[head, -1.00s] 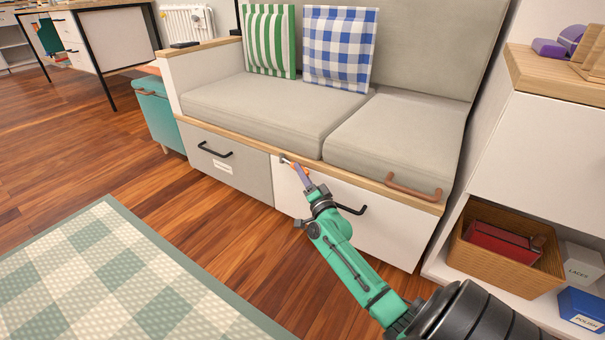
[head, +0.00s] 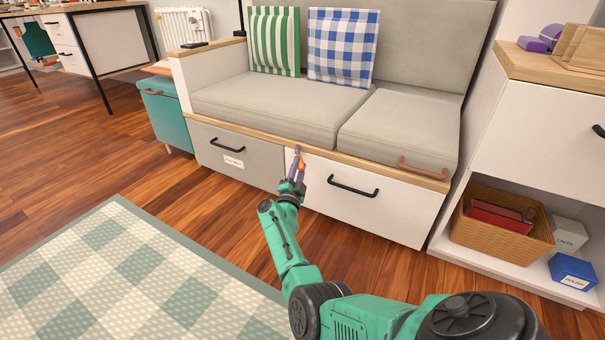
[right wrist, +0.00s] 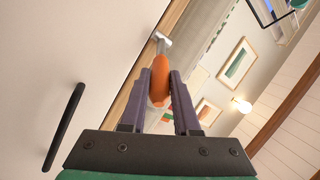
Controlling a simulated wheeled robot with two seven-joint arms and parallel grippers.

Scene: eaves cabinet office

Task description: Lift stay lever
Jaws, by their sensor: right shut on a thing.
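The stay lever has an orange grip (right wrist: 159,80) and a pale metal end (right wrist: 161,38). It sits at the front wooden edge of the bench, near the seam between the grey and white drawer fronts. My right gripper (head: 298,166) is shut on the orange grip, with one purple finger on each side of it. In the right wrist view the gripper (right wrist: 165,88) reaches up to the lever, and the metal end shows beyond the fingertips. In the head view the fingers cover much of the lever. My left gripper is out of view.
The white drawer front (head: 385,208) has a black handle (head: 353,187) right of my gripper. A brown handle (head: 423,168) is on the right seat edge. The grey drawer (head: 235,155) is shut. A shelf unit holding a basket (head: 500,226) stands right.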

